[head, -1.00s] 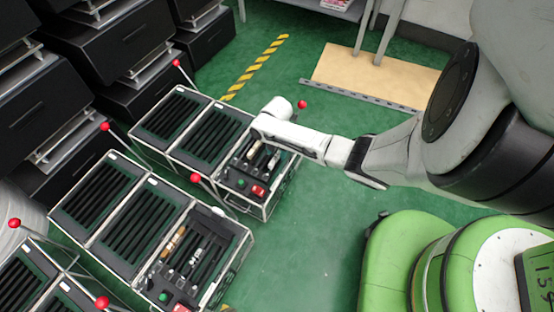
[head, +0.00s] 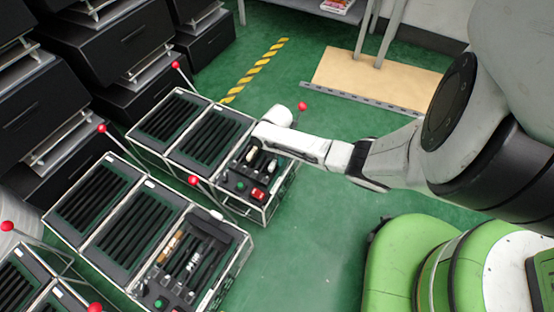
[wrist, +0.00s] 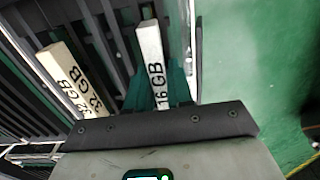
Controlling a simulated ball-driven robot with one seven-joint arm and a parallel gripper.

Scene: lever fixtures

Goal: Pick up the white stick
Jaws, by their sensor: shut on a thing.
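The white stick (wrist: 151,50), marked "16 GB", stands between the green fingertips of my gripper (wrist: 158,88) in the wrist view. The fingers are shut on it. A cream stick (wrist: 72,80) marked "32 GB" is left of the gripper and apart from it. In the head view my wrist hangs over the right end of the far lever fixture (head: 236,182), and the fingers are mostly hidden. I cannot tell whether the held stick is clear of its slot.
The fixture has a red button (head: 259,195) and a green button (head: 240,186). A nearer fixture (head: 228,243) holds more sticks. Red-knobbed levers (head: 193,181) rise beside the fixtures. Green floor (head: 320,230) is clear to the right.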

